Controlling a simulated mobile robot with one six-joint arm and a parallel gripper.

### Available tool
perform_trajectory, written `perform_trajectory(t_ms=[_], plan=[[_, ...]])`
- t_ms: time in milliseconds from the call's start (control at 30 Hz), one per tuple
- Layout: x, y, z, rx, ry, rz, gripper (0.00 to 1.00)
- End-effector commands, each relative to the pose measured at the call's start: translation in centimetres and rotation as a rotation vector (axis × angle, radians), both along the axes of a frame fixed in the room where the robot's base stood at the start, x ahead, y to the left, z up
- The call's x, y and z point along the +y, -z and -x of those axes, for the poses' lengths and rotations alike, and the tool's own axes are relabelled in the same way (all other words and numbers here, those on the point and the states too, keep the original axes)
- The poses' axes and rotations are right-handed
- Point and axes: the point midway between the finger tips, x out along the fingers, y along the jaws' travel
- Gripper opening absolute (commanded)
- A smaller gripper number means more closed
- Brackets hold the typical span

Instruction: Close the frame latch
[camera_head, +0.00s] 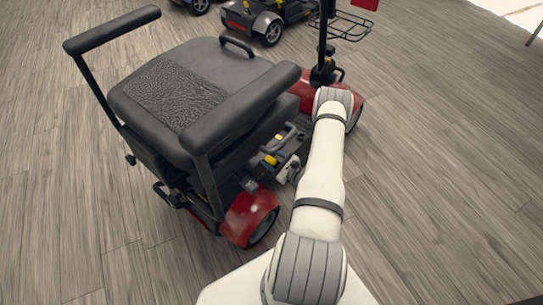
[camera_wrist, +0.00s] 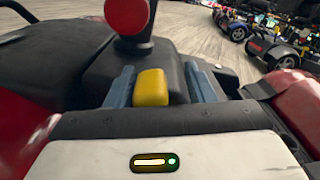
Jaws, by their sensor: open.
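A red mobility scooter with a black padded seat (camera_head: 175,95) stands in front of me. Under the seat's right side, yellow parts (camera_head: 270,160) show on its dark frame; which one is the frame latch cannot be told from the head view. In the wrist view, a yellow block (camera_wrist: 151,87), likely the latch's lever, sits on a dark housing between the two blue-grey fingers of my gripper (camera_wrist: 160,88). My gripper is open, with a finger on each side of the block. Contact cannot be told. A red round knob (camera_wrist: 127,14) on a black post rises just beyond.
The seat's armrest (camera_head: 246,106) overhangs close to my gripper's left. A red rear fender (camera_head: 248,214) and the tiller with a wire basket (camera_head: 347,25) bound the space. More scooters (camera_head: 265,18) stand behind. The wooden floor at right is clear.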

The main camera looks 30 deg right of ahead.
Motion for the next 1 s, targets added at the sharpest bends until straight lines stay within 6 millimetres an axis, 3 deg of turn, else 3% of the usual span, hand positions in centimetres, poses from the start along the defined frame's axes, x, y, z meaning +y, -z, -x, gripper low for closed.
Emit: perform_trajectory(t_ms=[400,1000], plan=[[-2.2,-0.2,6.1,0.001,0.002,-0.001,0.49],[-2.4,0.0,6.8,-0.001,0.001,0.000,0.49]])
